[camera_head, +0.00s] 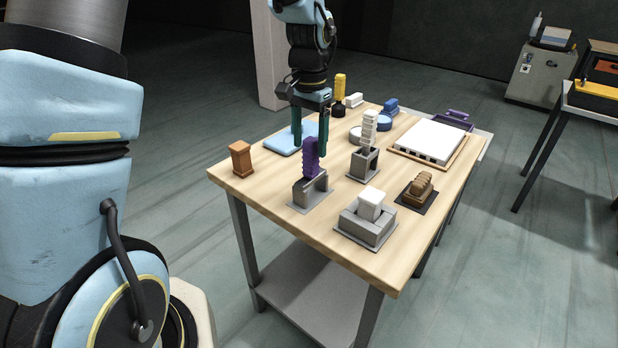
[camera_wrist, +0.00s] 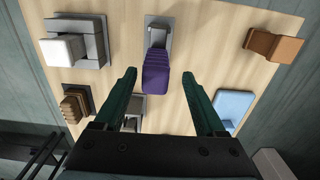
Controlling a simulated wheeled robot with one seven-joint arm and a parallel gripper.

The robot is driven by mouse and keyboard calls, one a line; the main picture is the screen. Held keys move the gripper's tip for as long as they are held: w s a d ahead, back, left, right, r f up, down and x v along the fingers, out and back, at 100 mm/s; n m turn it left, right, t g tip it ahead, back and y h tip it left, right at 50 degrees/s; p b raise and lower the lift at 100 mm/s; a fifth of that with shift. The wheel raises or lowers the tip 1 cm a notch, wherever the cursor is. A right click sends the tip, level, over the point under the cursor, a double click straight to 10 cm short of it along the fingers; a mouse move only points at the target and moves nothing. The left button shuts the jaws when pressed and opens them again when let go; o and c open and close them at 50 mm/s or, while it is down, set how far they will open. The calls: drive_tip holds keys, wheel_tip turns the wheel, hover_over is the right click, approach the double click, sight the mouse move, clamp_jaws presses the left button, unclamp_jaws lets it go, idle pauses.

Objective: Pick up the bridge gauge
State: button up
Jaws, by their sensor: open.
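No piece is labelled, so I cannot tell for certain which one is the bridge gauge. A purple ribbed block (camera_head: 311,158) stands upright in a grey slotted holder (camera_head: 309,192) near the left front of the table. It also shows in the wrist view (camera_wrist: 156,76), with its top end toward my gripper. My gripper (camera_head: 310,149) points down with its two dark green fingers apart. In the wrist view my gripper (camera_wrist: 159,75) has the purple block lying between the lines of its fingers, with gaps on both sides. I see no contact.
A grey holder with a white block (camera_head: 370,204), a ribbed brown piece (camera_head: 419,187) and a white ribbed post (camera_head: 370,128) stand to the right. An orange-brown block (camera_head: 241,158) stands left. A light blue plate (camera_head: 283,143) lies behind. The wooden table's (camera_head: 272,195) front left is bare.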

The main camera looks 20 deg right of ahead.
sight(311, 164)
drive_tip(key=shift+s+f+p, duration=0.2)
drive_tip(key=shift+f+p, duration=0.25)
drive_tip(key=shift+f, duration=1.15)
drive_tip(key=shift+s+f+p, duration=0.15)
drive_tip(key=shift+f+p, duration=0.3)
drive_tip(key=shift+f, duration=1.1)
clamp_jaws()
